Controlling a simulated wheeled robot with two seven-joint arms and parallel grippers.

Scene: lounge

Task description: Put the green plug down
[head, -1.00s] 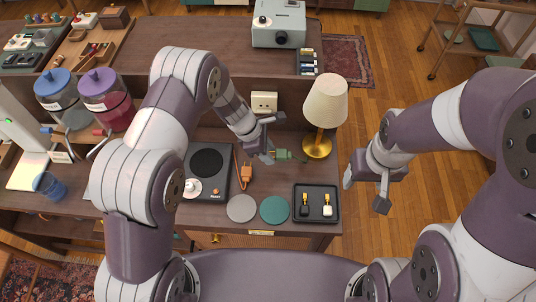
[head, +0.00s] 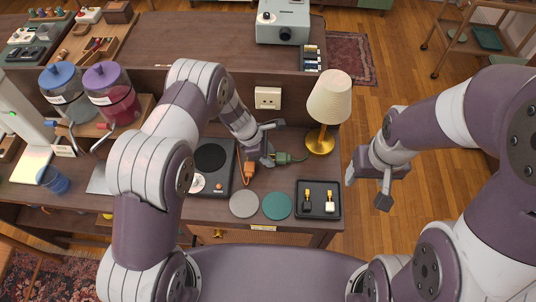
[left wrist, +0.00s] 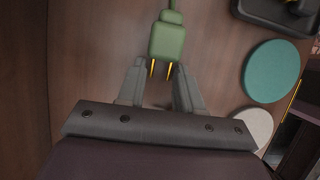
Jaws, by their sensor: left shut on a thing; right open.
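The green plug (head: 284,158) is at the tip of my left gripper (head: 270,147), left of the lamp base and above or on the brown counter. In the left wrist view the plug (left wrist: 167,41) has two brass prongs pointing back between the fingers, and its green cord runs away. My left gripper (left wrist: 160,68) is shut on it near the prong end. I cannot tell whether the plug touches the counter. My right gripper (head: 374,178) is open and empty, to the right of the counter, over the floor.
An orange plug (head: 249,172) lies left of the green plug, beside a black hotplate (head: 222,183). A grey disc (head: 244,204), a teal disc (head: 277,206) and a black tray (head: 301,212) with two plugs lie in front. A lamp (head: 329,98) and a wall socket (head: 268,97) are behind.

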